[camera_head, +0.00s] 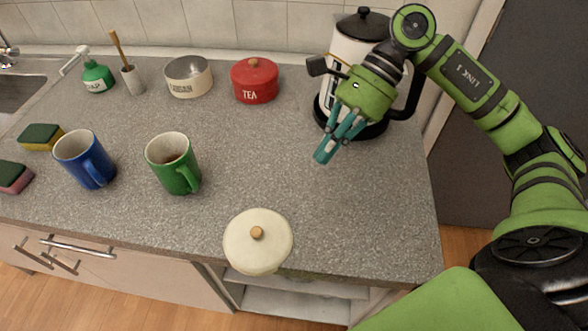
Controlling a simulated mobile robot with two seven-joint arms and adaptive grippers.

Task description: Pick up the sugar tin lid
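The sugar tin lid (270,254) is a round cream disc with a small wooden knob (257,232). It is at the counter's front edge, and its near rim appears to reach past that edge. The cream sugar tin (188,83) stands without a lid at the back of the counter. My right gripper (323,156) is above the counter in front of the kettle, up and to the right of the lid and well apart from it. Its teal fingers point down and left; their opening is hard to make out. Nothing shows between them. My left gripper is out of view.
A green mug (172,165) and a blue mug (82,161) stand left of the lid. A red tea tin (254,82), a white kettle (350,45) and a green soap bottle (97,77) stand at the back. The counter (355,215) right of the lid is clear.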

